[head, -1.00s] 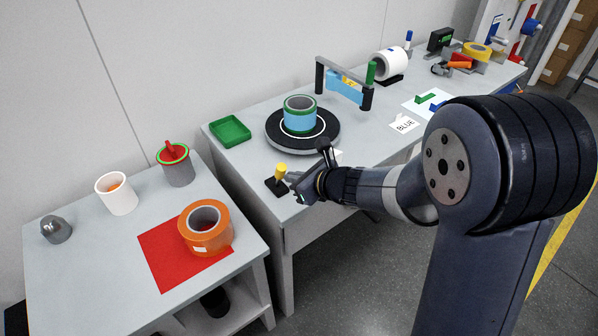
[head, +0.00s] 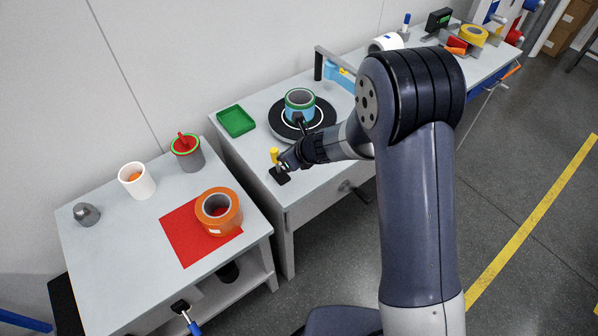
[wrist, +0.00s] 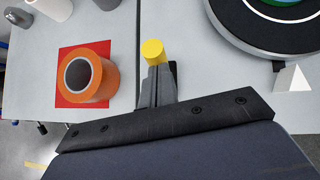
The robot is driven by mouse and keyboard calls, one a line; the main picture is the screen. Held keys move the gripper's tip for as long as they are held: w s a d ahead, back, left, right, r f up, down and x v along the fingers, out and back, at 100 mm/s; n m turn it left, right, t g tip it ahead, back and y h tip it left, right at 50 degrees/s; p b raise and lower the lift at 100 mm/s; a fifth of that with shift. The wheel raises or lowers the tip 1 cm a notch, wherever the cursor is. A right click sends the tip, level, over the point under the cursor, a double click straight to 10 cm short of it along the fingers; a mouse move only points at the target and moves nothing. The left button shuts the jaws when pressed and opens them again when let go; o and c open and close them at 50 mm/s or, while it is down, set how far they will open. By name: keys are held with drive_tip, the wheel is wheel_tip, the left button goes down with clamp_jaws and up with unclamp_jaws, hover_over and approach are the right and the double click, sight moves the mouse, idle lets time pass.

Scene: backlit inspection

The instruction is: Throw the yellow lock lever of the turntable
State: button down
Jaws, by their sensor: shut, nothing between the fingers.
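The yellow lock lever (head: 274,156) stands on a small black base (head: 281,176) near the front left corner of the right-hand table. Its round yellow knob also shows in the wrist view (wrist: 153,51). My gripper (head: 285,165) is shut with nothing in it, right at the lever. In the wrist view my shut fingers (wrist: 156,84) point at the knob and overlap its lower part; I cannot tell whether they touch it. The black turntable (head: 327,127) is just behind, carrying a blue and green roll (head: 300,106). My fingers hide the lower lever.
An orange tape roll (head: 228,200) sits on a red sheet (head: 187,245) on the left table. A green tray (head: 236,121) lies left of the turntable. A white wedge (wrist: 292,78) lies near the turntable. A gap separates the two tables.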

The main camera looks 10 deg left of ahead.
sight(277, 149)
drive_tip(key=shift+w+a+p, duration=0.35)
drive_tip(key=shift+w+a, duration=0.75)
drive_tip(key=shift+a, duration=0.2)
drive_tip(key=shift+w+a+r, duration=0.1)
drive_tip(key=shift+a+r, duration=0.1)
drive_tip(key=shift+w, duration=0.1)
